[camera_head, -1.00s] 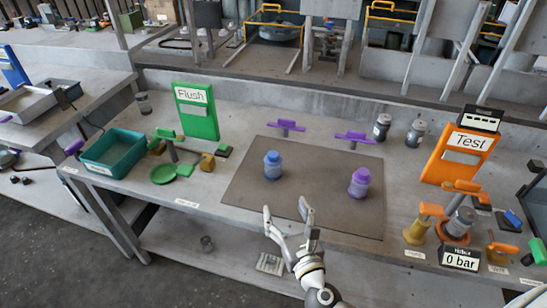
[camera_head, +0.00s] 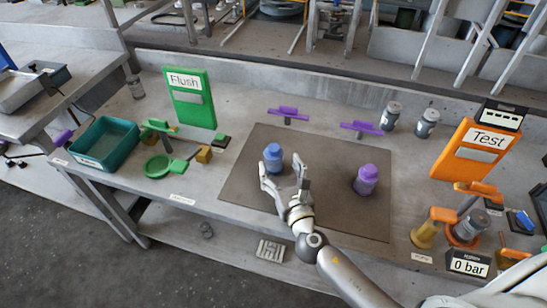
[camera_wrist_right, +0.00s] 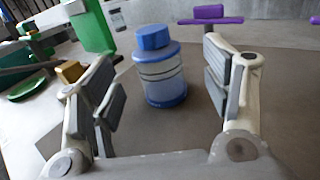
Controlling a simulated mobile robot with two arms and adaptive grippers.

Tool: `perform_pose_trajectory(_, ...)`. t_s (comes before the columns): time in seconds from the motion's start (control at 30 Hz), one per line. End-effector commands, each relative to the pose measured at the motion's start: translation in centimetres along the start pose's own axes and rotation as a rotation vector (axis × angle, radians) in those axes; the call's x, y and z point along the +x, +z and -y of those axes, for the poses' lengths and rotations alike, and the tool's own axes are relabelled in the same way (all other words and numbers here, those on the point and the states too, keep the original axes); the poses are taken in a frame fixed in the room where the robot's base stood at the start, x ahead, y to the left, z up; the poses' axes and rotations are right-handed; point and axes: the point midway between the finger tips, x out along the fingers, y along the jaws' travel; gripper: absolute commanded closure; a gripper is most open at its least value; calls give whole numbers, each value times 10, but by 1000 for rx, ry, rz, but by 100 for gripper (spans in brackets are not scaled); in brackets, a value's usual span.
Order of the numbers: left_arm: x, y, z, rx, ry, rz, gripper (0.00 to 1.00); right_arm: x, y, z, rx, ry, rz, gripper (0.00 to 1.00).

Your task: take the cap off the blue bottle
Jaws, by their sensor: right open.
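The blue bottle (camera_head: 273,164) stands upright on the dark mat (camera_head: 238,186), with its blue cap (camera_head: 273,149) on top. In the right wrist view the bottle (camera_wrist_right: 162,78) and its cap (camera_wrist_right: 153,37) show ahead, between the spread fingers. My right gripper (camera_head: 285,172) is open and empty, just in front of the bottle on its near side. In the head view its fingers partly cover the bottle's lower part. I see no contact between the fingers and the bottle. My left gripper is not in view.
A purple bottle (camera_head: 366,180) stands on the mat to the right of my gripper. Purple-handled parts (camera_head: 288,112) stand behind the mat. A green Flush panel (camera_head: 190,98) and teal bin (camera_head: 106,143) are at left. An orange Test panel (camera_head: 470,150) is at right.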

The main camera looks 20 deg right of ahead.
Motion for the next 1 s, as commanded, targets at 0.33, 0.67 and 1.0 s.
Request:
perform_pose_trajectory(0.33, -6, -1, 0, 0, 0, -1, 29, 35, 1, -3, 0, 0, 1, 28)
perform_pose_trajectory(0.67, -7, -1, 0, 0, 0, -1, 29, 56, 0, -3, -1, 0, 0, 28)
perform_pose_trajectory(1.0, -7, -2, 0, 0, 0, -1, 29, 56, 0, -3, 0, 0, 0, 54)
